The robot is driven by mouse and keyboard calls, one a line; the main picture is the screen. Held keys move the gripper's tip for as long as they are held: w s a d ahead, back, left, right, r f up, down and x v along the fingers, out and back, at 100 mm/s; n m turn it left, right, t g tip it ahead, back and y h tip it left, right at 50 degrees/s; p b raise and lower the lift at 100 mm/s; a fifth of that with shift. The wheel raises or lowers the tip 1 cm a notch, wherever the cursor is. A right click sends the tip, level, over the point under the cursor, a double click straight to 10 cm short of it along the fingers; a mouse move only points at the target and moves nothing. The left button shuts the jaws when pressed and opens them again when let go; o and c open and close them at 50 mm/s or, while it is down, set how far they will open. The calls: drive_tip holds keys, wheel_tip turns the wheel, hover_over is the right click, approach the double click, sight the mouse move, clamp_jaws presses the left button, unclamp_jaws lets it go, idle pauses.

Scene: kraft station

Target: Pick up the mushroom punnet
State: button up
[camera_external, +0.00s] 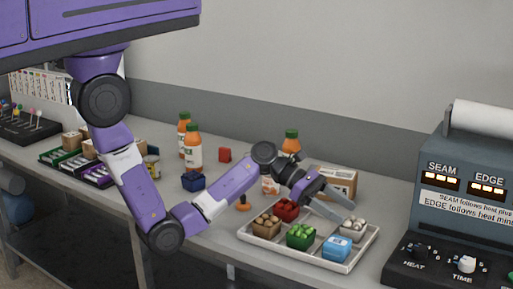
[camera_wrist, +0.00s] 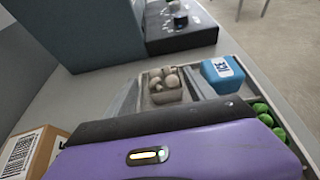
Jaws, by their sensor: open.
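The mushroom punnet (camera_external: 354,229) is a small brown tray of pale mushrooms in the back right part of the white tray (camera_external: 274,256). In the wrist view the punnet (camera_wrist: 164,88) shows ahead of my gripper (camera_wrist: 163,90), between its two grey fingers. My gripper (camera_external: 346,216) is open and empty, reaching in from the left, with its fingertips close to the punnet. I cannot tell whether a finger touches it or how far apart in height they are. The gripper body hides the near part of the white tray in the wrist view.
The white tray also holds a blue package (camera_external: 337,248), a green punnet (camera_external: 300,236), a red punnet (camera_external: 287,209) and a brown punnet (camera_external: 266,226). A cardboard box (camera_external: 337,181) stands behind. The sealing machine (camera_external: 465,190) stands to the right.

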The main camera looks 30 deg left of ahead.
sight(364, 230)
drive_tip(key=x, duration=0.3)
drive_tip(key=f+x, duration=0.1)
drive_tip(key=x, duration=0.3)
drive_tip(key=shift+s+f, duration=0.15)
drive_tip(key=c, duration=1.1)
